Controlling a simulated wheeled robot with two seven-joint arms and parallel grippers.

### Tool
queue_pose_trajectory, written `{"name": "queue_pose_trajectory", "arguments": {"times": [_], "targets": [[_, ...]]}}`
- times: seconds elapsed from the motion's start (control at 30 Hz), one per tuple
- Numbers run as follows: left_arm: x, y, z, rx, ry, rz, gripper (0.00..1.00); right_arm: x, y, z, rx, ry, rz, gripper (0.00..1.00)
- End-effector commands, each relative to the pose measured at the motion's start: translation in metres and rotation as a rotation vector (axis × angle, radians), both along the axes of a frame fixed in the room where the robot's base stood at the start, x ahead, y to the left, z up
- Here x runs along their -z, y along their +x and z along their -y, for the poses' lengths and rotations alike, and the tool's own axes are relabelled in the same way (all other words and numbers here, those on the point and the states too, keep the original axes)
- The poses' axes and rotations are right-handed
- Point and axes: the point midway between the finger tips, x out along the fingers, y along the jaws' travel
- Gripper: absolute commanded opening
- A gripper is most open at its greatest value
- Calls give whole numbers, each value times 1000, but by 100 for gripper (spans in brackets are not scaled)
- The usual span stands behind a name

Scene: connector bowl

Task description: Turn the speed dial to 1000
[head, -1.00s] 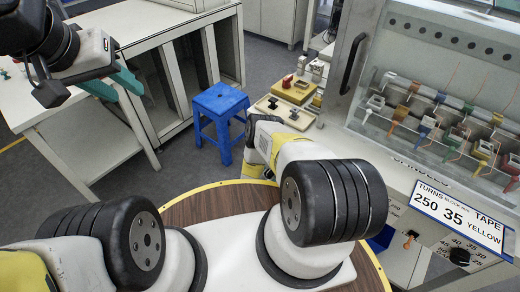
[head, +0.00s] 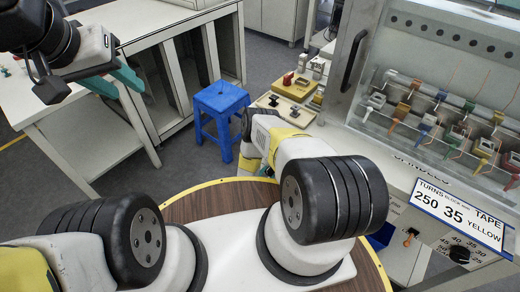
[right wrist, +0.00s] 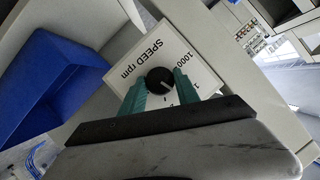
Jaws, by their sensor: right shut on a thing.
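The speed dial is a black round knob (right wrist: 159,81) on a white plate (right wrist: 133,62) marked "SPEED rpm" in the right wrist view. "1000" is printed beside the knob; other marks are partly hidden by the fingers. A pale line shows on the knob, too small to read exactly. My right gripper (right wrist: 160,88) has its teal fingers on either side of the knob, shut on it. In the head view the right hand and dial are hidden behind my arm. My left gripper (head: 122,82) is at upper left, away from the dial; its finger gap is unclear.
The machine at right carries a sign (head: 460,214) reading 250, 35 and YELLOW, with another black knob (head: 459,254) below it. Coloured clips hang behind its clear cover. A blue stool (head: 221,98) stands on the floor. A blue bin (right wrist: 45,85) is beside the dial plate.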

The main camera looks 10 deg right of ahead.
Motion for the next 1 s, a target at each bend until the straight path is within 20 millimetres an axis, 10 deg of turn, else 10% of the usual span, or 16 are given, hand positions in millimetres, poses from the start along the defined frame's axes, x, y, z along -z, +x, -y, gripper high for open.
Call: {"name": "queue_pose_trajectory", "arguments": {"times": [1.0], "targets": [[0, 0, 0, 0, 0, 0, 36, -1, 6, -6, -1, -580, -741, 0]]}}
